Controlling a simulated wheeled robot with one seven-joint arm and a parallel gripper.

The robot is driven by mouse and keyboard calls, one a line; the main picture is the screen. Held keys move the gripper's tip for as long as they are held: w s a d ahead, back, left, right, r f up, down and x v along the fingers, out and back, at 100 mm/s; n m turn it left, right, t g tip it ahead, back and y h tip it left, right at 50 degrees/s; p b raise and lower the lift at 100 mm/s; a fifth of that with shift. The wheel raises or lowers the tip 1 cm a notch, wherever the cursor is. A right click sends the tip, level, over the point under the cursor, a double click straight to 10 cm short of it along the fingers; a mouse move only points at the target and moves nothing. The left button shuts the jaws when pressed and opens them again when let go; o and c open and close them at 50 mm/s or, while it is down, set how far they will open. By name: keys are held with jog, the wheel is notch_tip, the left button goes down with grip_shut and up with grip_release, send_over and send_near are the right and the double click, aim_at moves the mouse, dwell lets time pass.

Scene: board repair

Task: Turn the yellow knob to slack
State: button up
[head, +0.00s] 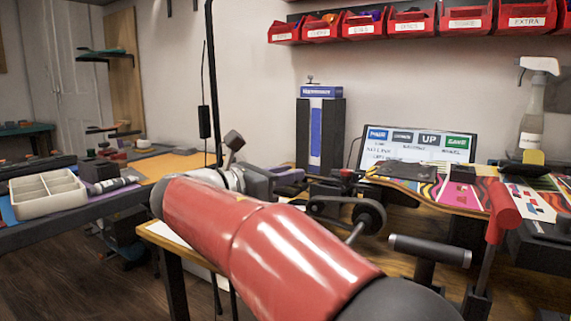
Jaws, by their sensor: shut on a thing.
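My gripper (288,177) shows only in part beyond my red arm, at the left end of a dark machine (350,212) with black rollers on the wooden bench. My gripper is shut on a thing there. The held part is too small and hidden to make out. I cannot pick out the yellow knob for certain at the machine, and my arm covers part of that area.
A patterned board (420,180) lies at the right, behind a black handle (430,250) and a red-topped clamp (503,212). A white tray (48,195) sits at left.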

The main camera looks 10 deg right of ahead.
jog(key=g+p, duration=0.1)
jog(key=p, duration=0.1)
jog(key=m+g+p, duration=0.1)
jog(key=p, duration=0.1)
jog(key=r+m+g+h+p, duration=0.1)
jog(key=p, duration=0.1)
jog(key=shift+w+a+r+g, duration=0.1)
jog(key=shift+w+g, duration=0.2)
jog(key=m+g+p, duration=0.2)
jog(key=p, duration=0.1)
jog(key=m+g+p, duration=0.1)
jog(key=g+p, duration=0.1)
jog(key=shift+w+f+h, duration=0.2)
jog(key=shift+w+h, duration=0.1)
jog(key=m+g, duration=0.1)
jog(key=m+g+p, duration=0.1)
jog(key=g, duration=0.2)
jog(key=shift+w+f+m, duration=0.25)
jog(key=shift+f+m, duration=0.15)
jog(key=shift+w+f+m+g+y+p, duration=0.1)
jog(key=shift+w+m+g+y+p, duration=0.1)
jog(key=shift+m+g+y, duration=1.05)
jog(key=shift+w+m+g+y+p, duration=0.15)
jog(key=shift+m+g+y, duration=0.2)
jog(key=shift+m+g, duration=1)
jog(key=shift+d+n+g+y, duration=0.25)
jog(key=shift+n+g+y, duration=0.05)
jog(key=shift+g, duration=0.5)
jog(key=o, duration=1)
